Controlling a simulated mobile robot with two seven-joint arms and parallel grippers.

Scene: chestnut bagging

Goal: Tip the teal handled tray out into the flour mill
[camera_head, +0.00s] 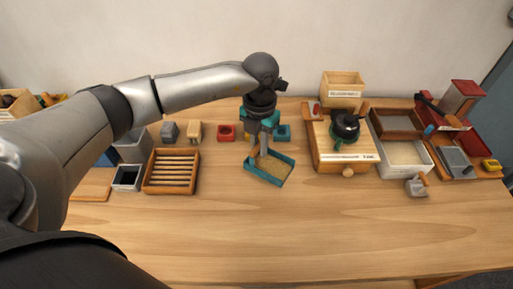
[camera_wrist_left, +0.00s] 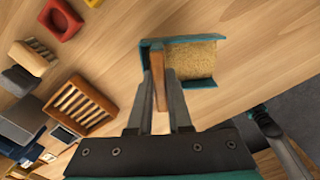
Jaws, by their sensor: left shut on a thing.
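The teal handled tray (camera_head: 283,178) is in the middle of the table in the head view, with a layer of tan grain-like stuff inside. In the left wrist view the tray (camera_wrist_left: 203,83) shows its teal walls and its wooden handle (camera_wrist_left: 160,80). My left gripper (camera_head: 258,160) is shut on the handle, with a finger on each side of it. The tray looks about level; I cannot tell whether it touches the table. The flour mill (camera_head: 345,140) is right of the tray, a wooden box with a dark, green-edged top and a front knob.
A wooden slatted rack (camera_head: 171,171) stands left of the tray. The front table is clear.

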